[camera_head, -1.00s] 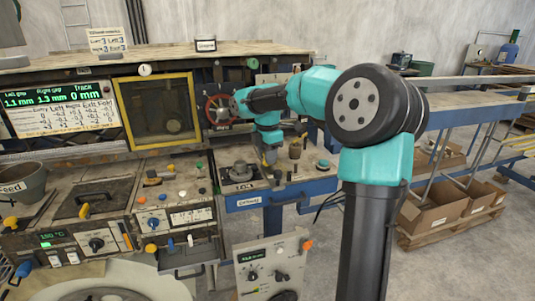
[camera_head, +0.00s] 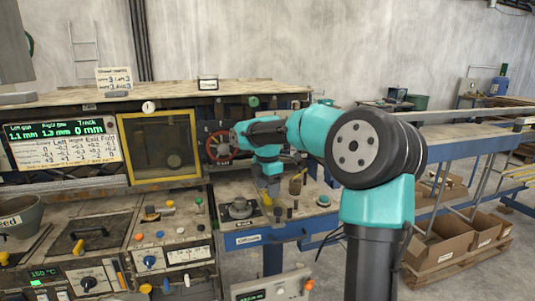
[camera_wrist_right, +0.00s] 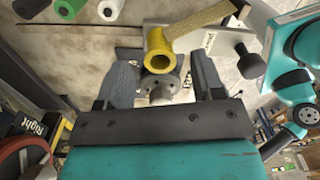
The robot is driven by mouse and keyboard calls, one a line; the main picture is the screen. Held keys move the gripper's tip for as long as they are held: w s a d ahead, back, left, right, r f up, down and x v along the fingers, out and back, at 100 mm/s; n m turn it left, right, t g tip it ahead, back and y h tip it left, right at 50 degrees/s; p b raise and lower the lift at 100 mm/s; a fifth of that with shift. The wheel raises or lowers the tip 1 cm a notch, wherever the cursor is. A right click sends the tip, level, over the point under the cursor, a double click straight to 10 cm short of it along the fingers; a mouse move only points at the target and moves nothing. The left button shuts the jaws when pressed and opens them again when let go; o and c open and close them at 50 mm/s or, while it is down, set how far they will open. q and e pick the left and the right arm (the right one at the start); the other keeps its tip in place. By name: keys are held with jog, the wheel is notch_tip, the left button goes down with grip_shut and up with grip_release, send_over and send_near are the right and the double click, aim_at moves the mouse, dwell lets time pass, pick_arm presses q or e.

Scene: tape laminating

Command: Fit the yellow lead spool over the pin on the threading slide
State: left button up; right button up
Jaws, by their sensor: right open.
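My right gripper (camera_wrist_right: 160,84) is open in the right wrist view, one dark finger on each side. The yellow lead spool (camera_wrist_right: 160,51), a short hollow cylinder with its bore facing the camera, shows in the gap near the fingertips, with a yellowish strip (camera_wrist_right: 203,19) running to the upper right. A grey round flange (camera_wrist_right: 161,84) sits just below the spool in the picture. I cannot tell whether the spool is around the pin or only beside it. In the head view my right gripper (camera_head: 268,192) points down over the blue-edged bench; the pin is not clear there. My left gripper is not in view.
A grey round fitting (camera_head: 238,209) stands on the bench left of the gripper, and a brown upright piece (camera_head: 295,186) stands to its right. A red handwheel (camera_head: 219,146) and a yellow-framed window (camera_head: 160,146) are behind. Cardboard boxes (camera_head: 440,245) lie on the right.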

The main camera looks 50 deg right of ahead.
notch_tip(320, 180, up, 16)
dwell(0.5)
dwell(0.9)
